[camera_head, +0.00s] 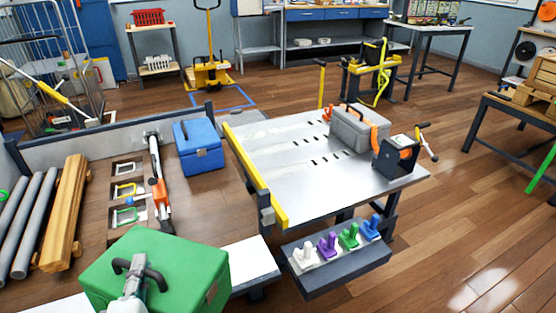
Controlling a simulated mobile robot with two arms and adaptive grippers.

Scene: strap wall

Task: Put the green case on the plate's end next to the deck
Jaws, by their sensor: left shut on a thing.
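The green case (190,265) is large and near, at the lower left, with its dark handle on top. My left gripper (135,280) is shut on that handle; whether the case hangs free or touches the pale surface (250,260) beneath I cannot tell. The slotted metal plate (285,150) is at the centre, beyond and right of the case. Its left end, beside the yellow bar (254,172) and the wooden deck (100,215), is bare. My right gripper is not in view.
A blue case (198,147), timber (65,210) and grey pipes (35,225) lie on the deck. A tray (335,262) with several coloured pieces is fixed at the plate's near side.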

